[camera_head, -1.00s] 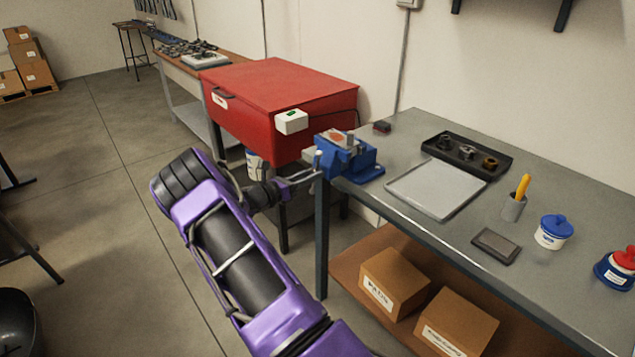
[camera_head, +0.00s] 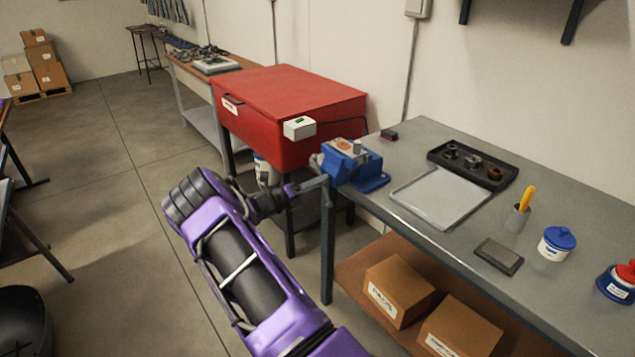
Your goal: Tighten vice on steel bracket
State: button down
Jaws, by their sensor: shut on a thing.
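The blue vice (camera_head: 362,178) is fixed at the left end of the grey workbench. A small grey piece, which looks like the steel bracket (camera_head: 356,147), stands upright at the top of the vice, beside a reddish patch. How firmly the jaws hold it cannot be told. My gripper (camera_head: 322,184) reaches the vice's left side from the lower left. It is shut on what appears to be the vice handle (camera_head: 316,160). The fingertips are small and partly merge with the handle, so the exact contact is unclear.
A red chest (camera_head: 290,100) stands close behind my gripper. Open floor lies to the left.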

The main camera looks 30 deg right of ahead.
jog(key=shift+a+f, duration=0.2)
dwell(0.4)
jog(key=c, duration=0.5)
grip_release()
jog(key=shift+r, duration=0.1)
jog(key=shift+r, duration=0.1)
jog(key=a, duration=0.5)
jog(key=s+a, duration=0.1)
jog(key=a, duration=1.1)
jog(key=shift+s+a+b, duration=0.15)
jog(key=shift+s+b, duration=0.05)
jog(key=shift+b, duration=0.1)
